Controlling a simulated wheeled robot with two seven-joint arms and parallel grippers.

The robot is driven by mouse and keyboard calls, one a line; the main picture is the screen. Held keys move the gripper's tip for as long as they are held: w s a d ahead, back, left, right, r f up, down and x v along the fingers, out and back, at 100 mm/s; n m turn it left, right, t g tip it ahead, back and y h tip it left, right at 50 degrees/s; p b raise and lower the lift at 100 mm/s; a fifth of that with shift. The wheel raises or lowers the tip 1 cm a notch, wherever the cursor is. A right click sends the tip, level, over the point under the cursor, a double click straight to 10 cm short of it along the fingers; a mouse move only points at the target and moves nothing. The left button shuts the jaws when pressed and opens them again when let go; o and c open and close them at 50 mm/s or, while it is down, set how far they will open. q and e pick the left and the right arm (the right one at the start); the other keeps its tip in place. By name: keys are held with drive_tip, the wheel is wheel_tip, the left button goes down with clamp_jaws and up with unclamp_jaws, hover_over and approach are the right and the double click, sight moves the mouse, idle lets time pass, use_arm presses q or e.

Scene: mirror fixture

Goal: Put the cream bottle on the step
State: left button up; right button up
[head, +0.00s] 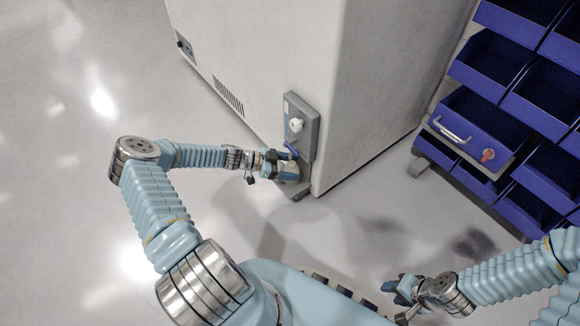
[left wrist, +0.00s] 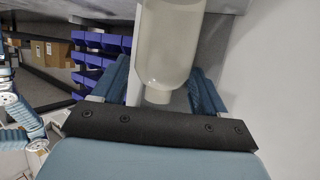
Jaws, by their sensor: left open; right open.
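The pale cream bottle (left wrist: 170,45) fills the top middle of the left wrist view, with its narrow end towards the gripper. It lies between the two blue fingers of my left gripper (left wrist: 160,88), which are open. In the head view my left gripper (head: 291,166) is at the lower part of a grey panel on the white cabinet and hides most of the bottle there. A grey ledge (head: 292,188) shows just below the gripper; I cannot tell surely whether it is the step. My right gripper (head: 396,299) is open and empty, low on the right, away from the panel.
The white cabinet (head: 385,75) stands behind. Blue bins (head: 490,62) and a drawer with a handle and red knob stand right. Floor between is clear.

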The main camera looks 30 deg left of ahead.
use_arm(q)
drive_tip(key=p+v, duration=0.1)
drive_tip(key=v, duration=1.1)
drive_tip(key=shift+c, duration=0.5)
idle(1.2)
